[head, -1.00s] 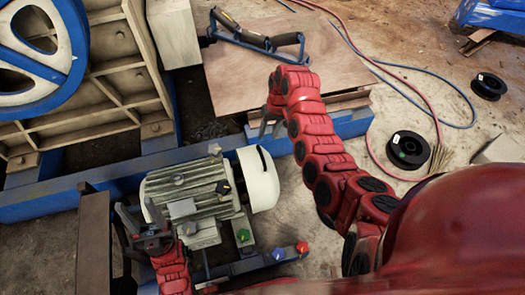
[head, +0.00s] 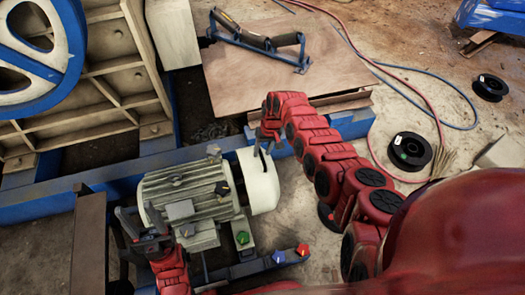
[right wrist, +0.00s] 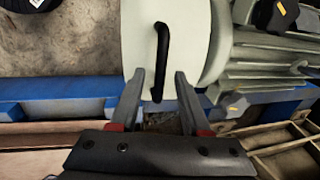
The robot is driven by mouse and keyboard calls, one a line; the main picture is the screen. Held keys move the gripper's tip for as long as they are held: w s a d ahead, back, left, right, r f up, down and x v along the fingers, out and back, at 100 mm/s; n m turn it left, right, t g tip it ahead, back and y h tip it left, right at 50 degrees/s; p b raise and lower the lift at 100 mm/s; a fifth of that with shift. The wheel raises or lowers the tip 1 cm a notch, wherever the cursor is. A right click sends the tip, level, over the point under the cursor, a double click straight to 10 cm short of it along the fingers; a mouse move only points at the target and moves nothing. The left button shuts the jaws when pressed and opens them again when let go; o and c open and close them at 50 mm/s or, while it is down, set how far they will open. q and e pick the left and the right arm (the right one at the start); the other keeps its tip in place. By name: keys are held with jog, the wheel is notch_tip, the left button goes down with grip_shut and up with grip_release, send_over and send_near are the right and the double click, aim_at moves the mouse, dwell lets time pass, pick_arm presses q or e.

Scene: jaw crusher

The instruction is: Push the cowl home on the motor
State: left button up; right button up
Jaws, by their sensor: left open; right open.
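The grey finned motor (head: 185,195) lies at the lower left of the head view. The white cowl (head: 264,188) is at its right end, with a dark handle on its outer face. In the right wrist view the cowl (right wrist: 188,35) and the upright black handle (right wrist: 160,45) fill the middle, with the motor's fins (right wrist: 265,65) to the right. I cannot tell whether a gap remains between cowl and motor. My right gripper (head: 264,143) is open and empty, its fingertips either side of the handle's lower part in the wrist view. My left gripper (head: 140,222) is open beside the motor's left end.
A blue beam (head: 60,205) runs behind the motor. A wooden board (head: 285,80) with a blue-framed roller (head: 258,42) lies beyond. Black spools (head: 408,151) and hoses lie on the floor at right.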

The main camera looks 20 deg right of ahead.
grip_shut()
dwell(1.3)
